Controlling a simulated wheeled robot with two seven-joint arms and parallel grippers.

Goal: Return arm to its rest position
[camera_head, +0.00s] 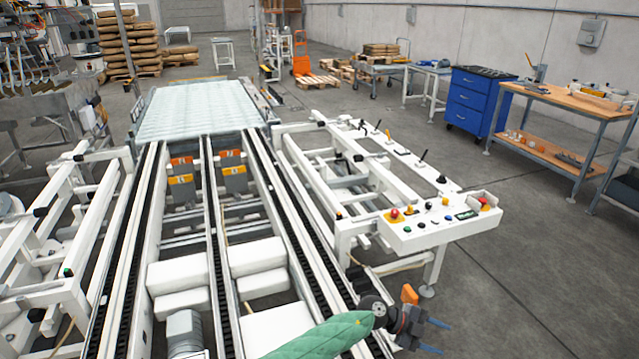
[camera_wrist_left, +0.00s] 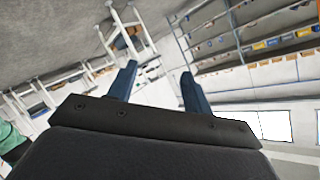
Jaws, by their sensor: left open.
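My left gripper (camera_head: 438,337) is at the lower middle-right of the head view, at the end of my green-sleeved left arm. Its two blue fingers are apart with nothing between them. In the left wrist view the open gripper (camera_wrist_left: 158,90) shows both blue fingers spread and empty. It is in the air in front of the control panel (camera_head: 440,232), apart from it as far as I can see. My right gripper is not in either view.
A conveyor with black chain tracks (camera_head: 285,215) runs away ahead to a flat pale roller bed (camera_head: 200,108). A white frame (camera_head: 375,165) stands to its right. Further right are a blue drawer cabinet (camera_head: 475,100) and a wooden workbench (camera_head: 570,97). Grey floor (camera_head: 540,260) at right is clear.

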